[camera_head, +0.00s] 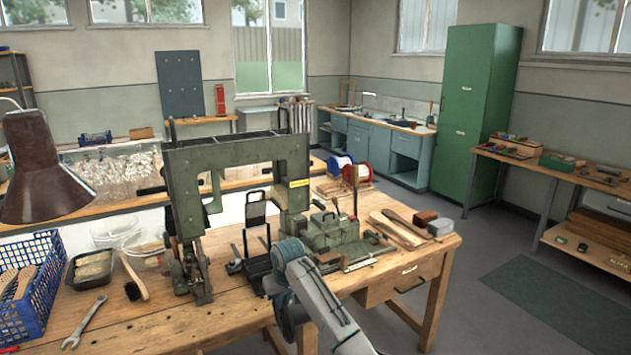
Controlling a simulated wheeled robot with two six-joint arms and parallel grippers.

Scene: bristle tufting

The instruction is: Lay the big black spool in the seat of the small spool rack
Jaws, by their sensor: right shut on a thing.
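My right gripper (257,236) reaches up and left from the bottom middle, over the front of the workbench. It is shut on a small dark thing at its fingertips, which I take to be the big black spool (257,213). Its form is hard to make out at this size. A low wooden stand (346,187) behind the green machine bears a blue spool (340,163) and a red spool (357,173); it looks like the spool rack. The held spool is apart from it, nearer and to the left. A free seat cannot be made out. My left gripper is not in view.
A tall green tufting machine (187,163) stands on the workbench (225,325), close left of the gripper. A green metal unit (328,231) stands to the right. A brush (132,277), a wrench (85,322) and a blue crate (45,300) lie at left.

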